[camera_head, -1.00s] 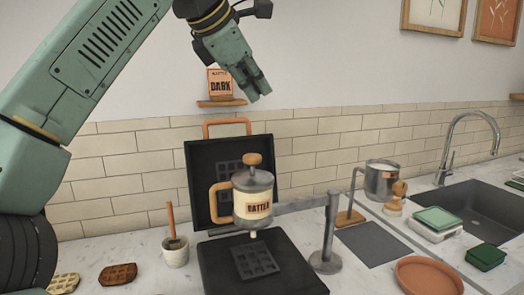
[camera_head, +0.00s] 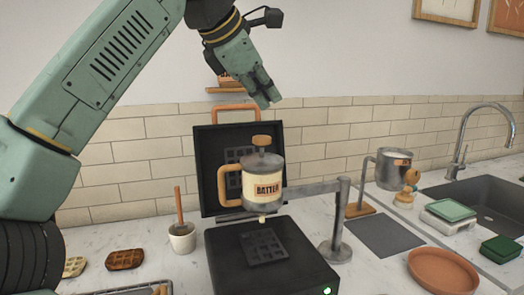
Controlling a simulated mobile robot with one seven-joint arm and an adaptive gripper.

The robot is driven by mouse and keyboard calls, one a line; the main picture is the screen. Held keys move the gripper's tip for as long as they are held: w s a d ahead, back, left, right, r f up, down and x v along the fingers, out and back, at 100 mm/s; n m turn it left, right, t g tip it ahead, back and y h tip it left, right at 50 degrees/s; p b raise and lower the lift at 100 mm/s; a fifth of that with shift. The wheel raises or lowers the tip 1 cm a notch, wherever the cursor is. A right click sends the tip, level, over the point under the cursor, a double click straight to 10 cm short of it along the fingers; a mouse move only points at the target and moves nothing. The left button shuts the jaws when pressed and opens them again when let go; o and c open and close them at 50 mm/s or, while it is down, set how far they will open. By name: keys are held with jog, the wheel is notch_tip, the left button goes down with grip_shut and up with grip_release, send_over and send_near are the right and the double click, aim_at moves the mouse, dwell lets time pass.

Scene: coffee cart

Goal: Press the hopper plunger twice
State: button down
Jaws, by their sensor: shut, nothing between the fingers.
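The batter hopper (camera_head: 262,183) is a grey and cream jar labelled BATTER with a wooden side handle, held above the waffle iron by a grey arm on a post. Its plunger (camera_head: 262,142) has a wooden knob on top and stands raised above the lid. The waffle iron (camera_head: 225,262) is open below, with its dark grid plate under the hopper's spout. My gripper (camera_head: 268,103) is shut and empty. It appears above the plunger knob in the picture, apart from it, with its fingers pointing down and slightly right.
The hopper's post (camera_head: 341,222) stands right of the iron. A cup with a brush (camera_head: 182,237) and waffles (camera_head: 124,259) are at left. A metal pitcher (camera_head: 393,168), a terracotta plate (camera_head: 443,272), a scale (camera_head: 449,212), a green box (camera_head: 501,248) and a sink (camera_head: 490,203) are at right.

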aim_at(265, 137)
jog(key=shift+f+b, duration=0.85)
jog(key=shift+f, duration=1)
jog(key=shift+f, duration=0.15)
jog(key=shift+f, duration=0.25)
jog(key=shift+f+b, duration=0.5)
jog(key=shift+f, duration=0.25)
dwell(0.6)
dwell(0.3)
jog(key=shift+r+p, duration=1.2)
jog(key=shift+p, duration=0.1)
notch_tip(265, 137, up, 5)
jog(key=p, duration=0.5)
